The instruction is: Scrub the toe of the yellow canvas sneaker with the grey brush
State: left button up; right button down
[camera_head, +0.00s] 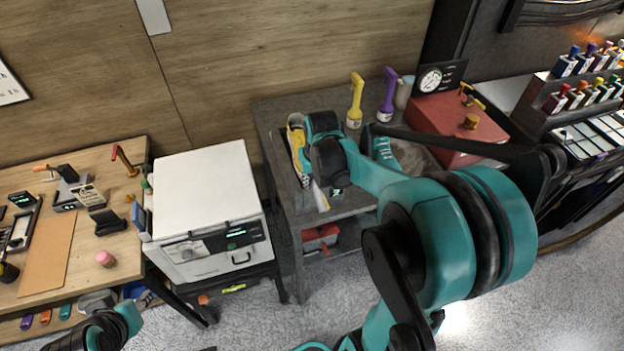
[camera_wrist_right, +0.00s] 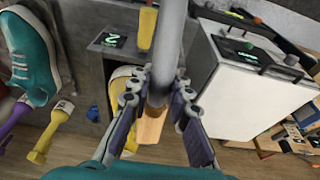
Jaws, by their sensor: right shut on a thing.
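The yellow canvas sneaker (camera_head: 297,143) lies at the left edge of the grey cart, partly hidden by my right wrist. Its pale toe and yellow upper (camera_wrist_right: 124,74) show behind my fingers in the right wrist view. My right gripper (camera_wrist_right: 158,100) is shut on the grey brush (camera_wrist_right: 168,45), around its rod-like handle. A wooden block (camera_wrist_right: 151,127), seemingly the brush's head, shows between the fingers, over the sneaker. I cannot tell whether the bristles touch the shoe. Only a piece of my left arm shows at the bottom left; its gripper is out of view.
A teal sneaker (camera_head: 384,151), a yellow bottle (camera_head: 355,103), a purple bottle (camera_head: 388,98) and a red case (camera_head: 455,128) share the cart (camera_head: 268,112). A yellow bar (camera_wrist_right: 147,28) lies beside a small display (camera_wrist_right: 110,40). A white cabinet (camera_head: 202,190) stands close left.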

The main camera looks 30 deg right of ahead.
jog(key=shift+p+v, duration=0.45)
jog(key=shift+v, duration=0.5)
jog(key=p+v, duration=0.2)
jog(key=v, duration=0.1)
jog(key=shift+r+p, duration=0.1)
jog(key=shift+p, duration=0.2)
